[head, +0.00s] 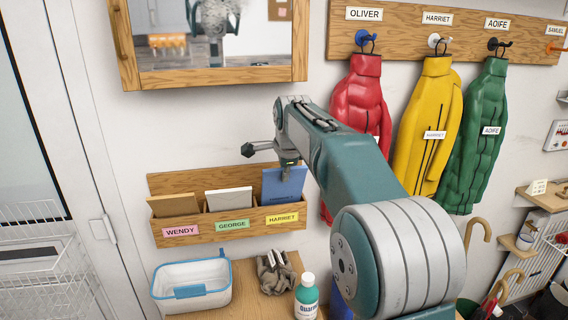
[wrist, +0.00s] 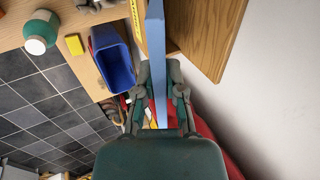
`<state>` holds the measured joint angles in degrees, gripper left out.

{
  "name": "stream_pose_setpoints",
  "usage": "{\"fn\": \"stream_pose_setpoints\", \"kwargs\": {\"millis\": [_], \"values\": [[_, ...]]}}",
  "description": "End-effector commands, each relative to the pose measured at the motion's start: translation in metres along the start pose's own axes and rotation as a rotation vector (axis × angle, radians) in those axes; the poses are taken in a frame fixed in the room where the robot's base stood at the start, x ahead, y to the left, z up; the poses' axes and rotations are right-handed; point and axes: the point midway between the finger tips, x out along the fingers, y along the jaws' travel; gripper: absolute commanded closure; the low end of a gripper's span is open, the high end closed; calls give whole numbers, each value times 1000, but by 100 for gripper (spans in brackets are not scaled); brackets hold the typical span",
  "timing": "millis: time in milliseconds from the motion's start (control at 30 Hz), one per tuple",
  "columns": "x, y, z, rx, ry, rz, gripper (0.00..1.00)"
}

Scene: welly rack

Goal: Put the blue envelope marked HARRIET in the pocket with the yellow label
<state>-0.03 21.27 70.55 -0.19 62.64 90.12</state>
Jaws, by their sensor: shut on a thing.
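The blue envelope (head: 283,186) stands nearly upright at the right pocket of the wooden wall rack (head: 240,234). Its lower edge is hidden behind the front board with the yellow HARRIET label (head: 282,218). My gripper (head: 290,166) is shut on the envelope's upper edge. The wrist view shows the envelope (wrist: 158,50) edge-on between the two fingers (wrist: 160,88), with the rack's wood (wrist: 212,35) close on its right. No name on the envelope is readable.
A tan envelope (head: 173,205) stands above the pink WENDY label and a cream one (head: 228,198) above the green GEORGE label. A white-blue tub (head: 190,288), gloves (head: 275,274) and a green-white bottle (head: 307,298) stand below. Coats (head: 425,125) hang right; a mirror (head: 212,78) is above.

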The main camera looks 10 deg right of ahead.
Motion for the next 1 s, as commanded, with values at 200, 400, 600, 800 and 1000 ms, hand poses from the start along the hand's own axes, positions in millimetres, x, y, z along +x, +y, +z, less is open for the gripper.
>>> {"fn": "stream_pose_setpoints", "kwargs": {"millis": [200,400,600,800,1000], "values": [[9,5,0,0,0,-1,100],[10,5,0,0,0,-1,100],[10,5,0,0,0,-1,47],[10,5,0,0,0,0,47],[7,5,0,0,0,-1,47]]}}
